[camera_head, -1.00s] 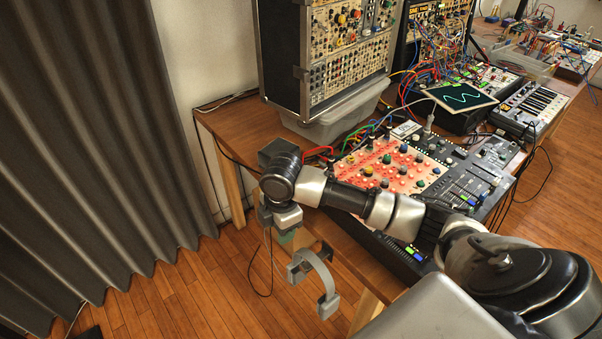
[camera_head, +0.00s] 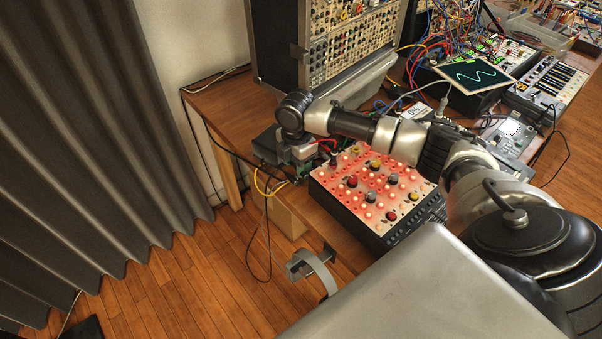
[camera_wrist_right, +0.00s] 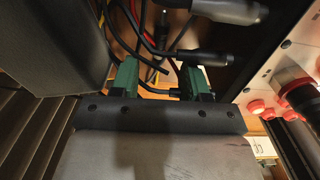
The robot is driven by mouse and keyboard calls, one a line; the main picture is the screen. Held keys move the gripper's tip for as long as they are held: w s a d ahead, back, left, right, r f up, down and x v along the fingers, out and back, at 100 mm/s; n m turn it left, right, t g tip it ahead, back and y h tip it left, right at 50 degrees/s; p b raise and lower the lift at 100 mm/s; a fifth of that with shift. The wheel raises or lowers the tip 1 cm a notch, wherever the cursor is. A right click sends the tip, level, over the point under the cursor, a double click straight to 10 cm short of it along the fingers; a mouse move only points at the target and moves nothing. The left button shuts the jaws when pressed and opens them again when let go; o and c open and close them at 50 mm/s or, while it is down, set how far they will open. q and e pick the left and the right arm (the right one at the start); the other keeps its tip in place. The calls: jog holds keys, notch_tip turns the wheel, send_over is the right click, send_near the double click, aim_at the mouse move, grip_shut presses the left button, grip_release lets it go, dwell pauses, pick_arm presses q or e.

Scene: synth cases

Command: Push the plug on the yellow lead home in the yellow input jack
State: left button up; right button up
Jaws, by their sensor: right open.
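My right gripper (camera_head: 299,168) is at the table's front left, just left of the red-lit panel box (camera_head: 370,190); my wrist partly hides its fingers. In the right wrist view its two green fingertips (camera_wrist_right: 160,80) stand apart, with dark cables and black plugs beyond them. A yellow lead (camera_head: 264,187) loops over the table's front edge below the gripper. I cannot make out the yellow input jack. My left gripper is out of view.
A tall rack case (camera_head: 325,45) stands behind. A headphone hanger (camera_head: 315,268) sticks out from the front edge.

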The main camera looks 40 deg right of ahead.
notch_tip(320, 180, down, 3)
jog(key=shift+r, duration=0.15)
jog(key=shift+f, duration=0.45)
jog(key=shift+c, duration=0.2)
jog(key=shift+r, duration=0.1)
jog(key=shift+c, duration=1.1)
grip_shut()
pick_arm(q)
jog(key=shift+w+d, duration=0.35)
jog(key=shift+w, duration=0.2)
pick_arm(e)
jog(key=shift+r, duration=0.1)
